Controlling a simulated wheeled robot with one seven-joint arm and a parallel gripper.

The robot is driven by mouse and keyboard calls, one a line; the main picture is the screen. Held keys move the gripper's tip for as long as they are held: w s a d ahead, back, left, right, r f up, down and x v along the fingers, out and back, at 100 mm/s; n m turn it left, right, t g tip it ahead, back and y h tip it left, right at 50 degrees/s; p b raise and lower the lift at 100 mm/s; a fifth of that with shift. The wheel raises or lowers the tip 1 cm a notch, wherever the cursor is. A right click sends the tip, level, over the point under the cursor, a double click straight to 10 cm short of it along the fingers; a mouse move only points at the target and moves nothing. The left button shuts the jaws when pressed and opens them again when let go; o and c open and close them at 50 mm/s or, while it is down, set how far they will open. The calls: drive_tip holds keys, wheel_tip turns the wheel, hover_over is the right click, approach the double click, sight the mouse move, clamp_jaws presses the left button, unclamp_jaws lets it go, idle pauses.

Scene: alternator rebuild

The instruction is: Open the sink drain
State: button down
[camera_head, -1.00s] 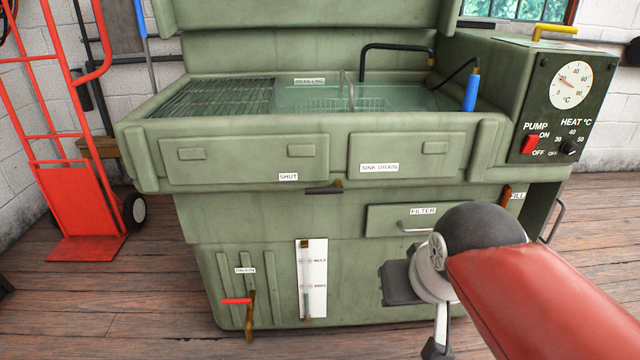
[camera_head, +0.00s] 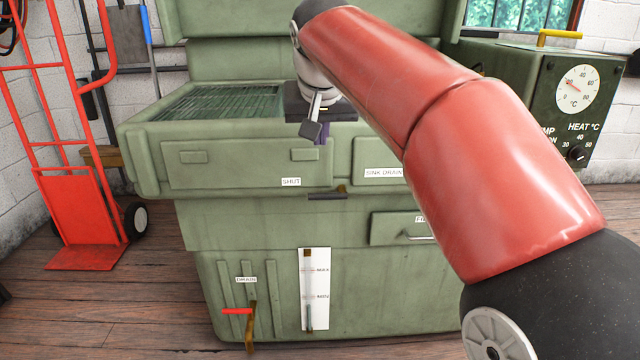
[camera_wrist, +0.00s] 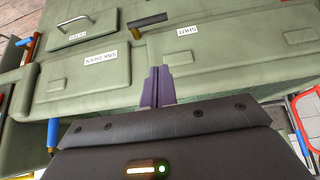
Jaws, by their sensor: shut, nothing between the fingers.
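The sink drain valve has a dark lever (camera_head: 325,195) with a brass pivot, under the front edge of the green sink. It lies level and its grip points left, toward the SHUT label (camera_head: 291,182); the SINK DRAIN label (camera_head: 383,173) is to its right. The lever also shows upside down in the wrist view (camera_wrist: 147,20). My gripper (camera_head: 321,139) is in front of the sink's upper front panel, above the lever. In the wrist view its purple fingers (camera_wrist: 157,84) are together and empty, pointing toward the sink front, apart from the lever.
A lower valve with a red handle (camera_head: 237,311) sits under a DRAIN label (camera_head: 246,280). A filter drawer handle (camera_head: 418,237) sticks out at lower right. A red hand truck (camera_head: 84,219) stands left. My arm hides the right part of the basin.

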drive_tip(key=b, duration=0.2)
hover_over(320, 196)
wheel_tip(320, 196, down, 8)
drive_tip(key=shift+f, duration=0.15)
wheel_tip(320, 196, down, 3)
drive_tip(key=shift+s+r+b, duration=0.1)
drive_tip(key=shift+r+b, duration=0.1)
drive_tip(key=shift+b, duration=0.15)
drive_tip(key=shift+s+f, duration=0.15)
drive_tip(key=shift+f, duration=0.55)
drive_tip(key=shift+a, duration=0.2)
drive_tip(key=shift+f+h, duration=0.1)
drive_tip(key=shift+h, duration=0.2)
